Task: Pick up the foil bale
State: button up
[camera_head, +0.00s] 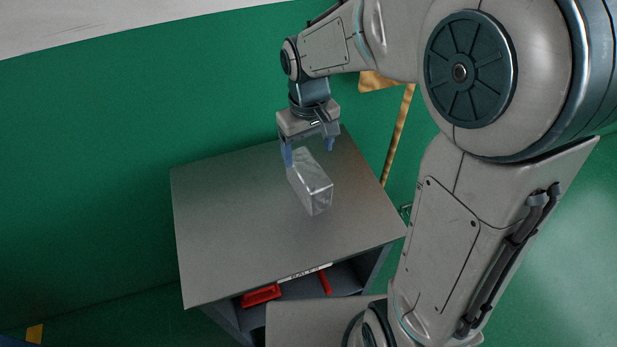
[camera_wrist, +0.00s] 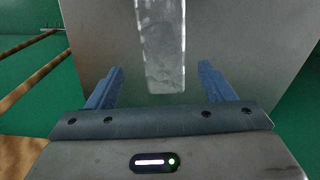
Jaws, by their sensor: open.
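The foil bale (camera_head: 312,186) is a silvery, crinkled block lying on the grey top of a cabinet (camera_head: 225,215). In the wrist view the foil bale (camera_wrist: 162,50) runs from the top edge down toward the space between my fingers, its near end just ahead of them. My gripper (camera_head: 309,150) is open above the far end of the bale, pointing down. In the wrist view my gripper's blue fingers (camera_wrist: 160,82) stand apart, one to each side of the bale's line, with gaps on both sides. Whether the fingertips reach below the bale's top, I cannot tell.
The cabinet top is otherwise clear, with most free room left of the bale. Red items (camera_head: 262,295) sit on the shelf below a label (camera_head: 304,272). A green wall (camera_head: 100,150) is behind.

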aim_at(308, 164)
notch_tip(308, 164, down, 4)
jog(key=shift+f, duration=0.1)
jog(key=f, duration=0.2)
jog(key=s+f, duration=0.1)
jog(key=f, duration=0.1)
jog(key=shift+a+f, duration=0.1)
jog(key=shift+f, duration=0.1)
jog(key=shift+w+f, duration=0.1)
jog(key=shift+f, duration=0.4)
jog(key=c, duration=1.2)
